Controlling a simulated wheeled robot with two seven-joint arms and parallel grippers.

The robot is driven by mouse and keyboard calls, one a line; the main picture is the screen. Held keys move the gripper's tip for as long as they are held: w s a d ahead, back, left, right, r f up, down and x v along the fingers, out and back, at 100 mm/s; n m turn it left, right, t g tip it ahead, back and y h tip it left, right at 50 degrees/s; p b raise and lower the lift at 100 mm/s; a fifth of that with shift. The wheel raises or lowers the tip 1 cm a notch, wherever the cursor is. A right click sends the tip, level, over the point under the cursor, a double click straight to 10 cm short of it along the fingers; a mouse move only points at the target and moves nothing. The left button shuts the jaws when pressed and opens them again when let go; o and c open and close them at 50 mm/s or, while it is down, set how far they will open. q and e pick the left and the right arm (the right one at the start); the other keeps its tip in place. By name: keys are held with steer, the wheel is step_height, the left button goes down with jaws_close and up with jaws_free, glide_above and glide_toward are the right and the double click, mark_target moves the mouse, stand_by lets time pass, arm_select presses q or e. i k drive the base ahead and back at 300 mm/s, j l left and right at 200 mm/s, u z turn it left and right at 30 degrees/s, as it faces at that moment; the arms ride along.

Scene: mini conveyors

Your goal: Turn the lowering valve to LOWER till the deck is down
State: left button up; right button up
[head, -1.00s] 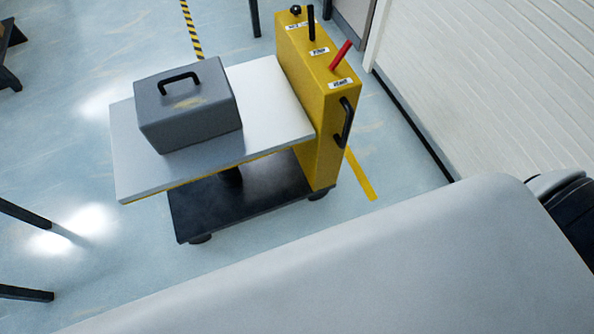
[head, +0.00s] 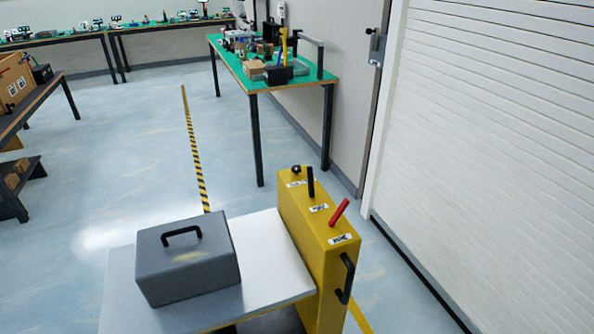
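The lift cart's yellow column (head: 323,265) stands at the lower middle right. On its top are a small black knob (head: 296,169), a black upright lever (head: 310,182) and a red lever (head: 339,212) tilted to the right, each beside a white label too small to read. I cannot tell which one is the lowering valve. The pale deck (head: 270,250) stands out to the column's left, and its height above the base is hard to judge here. A grey case (head: 188,262) with a black handle rests on the deck. Neither of my grippers is in view.
A green-topped workbench (head: 243,78) with tools stands behind the cart. A dark shelf with boxes (head: 35,110) is at the left. A white slatted shutter (head: 490,130) rises at the right. Open floor (head: 110,150) lies left of a black-and-yellow floor stripe (head: 195,150).

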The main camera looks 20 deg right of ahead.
mark_target(296, 169)
steer(key=u, duration=0.4)
steer(key=l+u, duration=0.9)
steer(key=k+l+u, duration=0.2)
steer(key=l+u, duration=0.25)
steer(key=l, duration=0.15)
